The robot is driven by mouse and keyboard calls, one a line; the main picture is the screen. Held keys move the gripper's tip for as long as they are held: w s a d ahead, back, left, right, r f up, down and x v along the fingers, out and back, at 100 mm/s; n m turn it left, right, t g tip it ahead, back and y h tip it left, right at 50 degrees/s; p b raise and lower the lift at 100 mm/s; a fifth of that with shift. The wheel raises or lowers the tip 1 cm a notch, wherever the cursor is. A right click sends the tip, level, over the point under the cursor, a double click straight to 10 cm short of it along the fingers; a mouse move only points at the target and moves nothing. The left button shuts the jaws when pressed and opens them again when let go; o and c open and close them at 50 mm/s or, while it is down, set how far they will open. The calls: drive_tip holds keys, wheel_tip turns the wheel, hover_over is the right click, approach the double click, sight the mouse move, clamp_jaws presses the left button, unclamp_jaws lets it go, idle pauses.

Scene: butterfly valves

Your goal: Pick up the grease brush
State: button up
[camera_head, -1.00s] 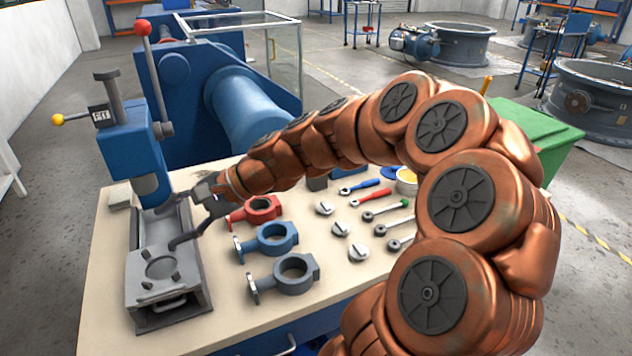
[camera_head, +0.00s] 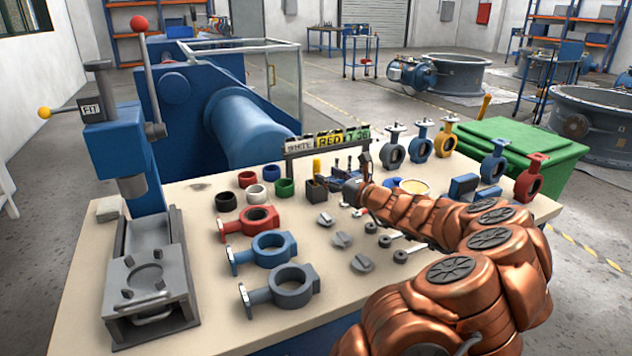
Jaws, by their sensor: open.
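A small upright yellow handle (camera_head: 317,166) stands in a dark square holder (camera_head: 317,189) near the back middle of the bench; it looks like the grease brush, but its bristles are hidden. My gripper (camera_head: 349,174) is open and empty, just right of the holder and apart from the handle. Its dark fingers are spread, one up near the sign and one low toward the holder. A yellow-filled tub (camera_head: 414,186), perhaps grease, sits right of my gripper, partly hidden behind my arm.
A sign rack (camera_head: 327,146) stands behind the holder. Black, red, white and green rings (camera_head: 284,187) lie to its left. Red, blue and grey valve bodies (camera_head: 290,287) lie in front, with metal discs (camera_head: 342,239) beside them. A blue press (camera_head: 125,150) stands left. Small valves (camera_head: 420,140) line the back right.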

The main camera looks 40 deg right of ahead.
sight(319, 170)
drive_tip(key=shift+w+d, duration=0.15)
drive_tip(key=shift+w, duration=1.4)
drive_tip(key=shift+w+d, duration=0.15)
drive_tip(key=shift+w, duration=1.4)
clamp_jaws()
